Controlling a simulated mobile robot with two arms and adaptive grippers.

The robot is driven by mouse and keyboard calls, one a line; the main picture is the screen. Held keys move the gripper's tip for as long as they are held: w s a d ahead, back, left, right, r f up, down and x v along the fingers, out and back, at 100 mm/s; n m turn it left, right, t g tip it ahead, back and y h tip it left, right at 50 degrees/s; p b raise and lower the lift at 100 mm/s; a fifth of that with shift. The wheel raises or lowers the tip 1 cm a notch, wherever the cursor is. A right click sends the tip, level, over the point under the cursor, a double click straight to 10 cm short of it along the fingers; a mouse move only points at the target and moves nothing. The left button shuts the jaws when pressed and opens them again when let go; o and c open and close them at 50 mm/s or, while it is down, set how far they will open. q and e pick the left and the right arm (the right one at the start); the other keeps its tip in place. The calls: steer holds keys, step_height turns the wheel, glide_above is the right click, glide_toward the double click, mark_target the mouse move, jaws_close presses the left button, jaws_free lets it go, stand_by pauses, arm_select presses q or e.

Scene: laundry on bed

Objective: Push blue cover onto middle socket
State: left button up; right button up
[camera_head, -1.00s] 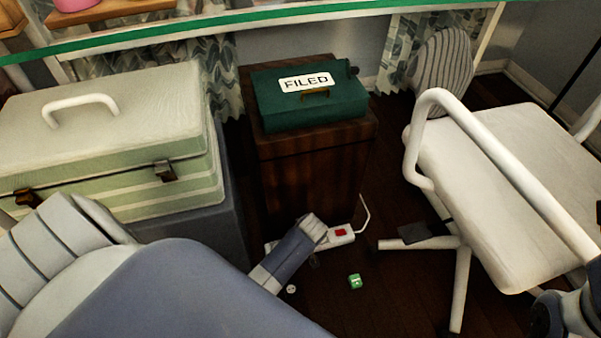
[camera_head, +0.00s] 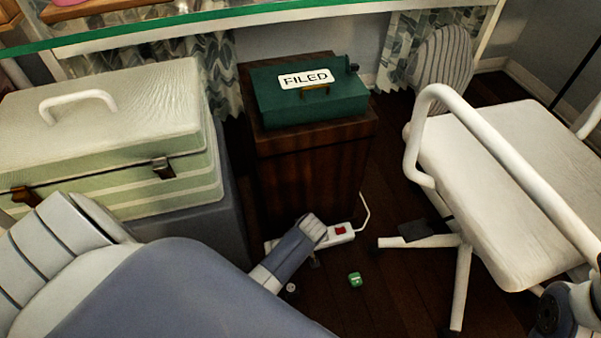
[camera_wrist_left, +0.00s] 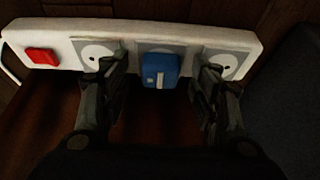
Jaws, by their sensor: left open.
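A white power strip (camera_wrist_left: 55,30) lies on the floor, also seen in the head view (camera_head: 342,233) past my left arm. In the left wrist view it has a red switch (camera_wrist_left: 42,57) at the left and a row of sockets. The blue cover (camera_wrist_left: 159,71) is at the middle socket, between two bare round sockets; I cannot tell whether it is fully seated. My left gripper (camera_wrist_left: 160,88) is open, with one finger on each side of the cover and visible gaps. My left arm hides the cover in the head view. My right gripper is out of view.
A small green cube-like piece (camera_head: 355,279) and a small pale round piece (camera_head: 291,288) lie on the dark floor. A wooden cabinet (camera_head: 310,170) bearing a green box (camera_head: 310,98) stands behind the strip. A white chair (camera_head: 500,190) stands at the right.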

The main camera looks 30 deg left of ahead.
arm_select(q)
steer(key=shift+d+r, duration=0.1)
steer(key=v, duration=1.1)
steer(key=shift+s+r, duration=0.25)
steer(key=shift+r, duration=0.1)
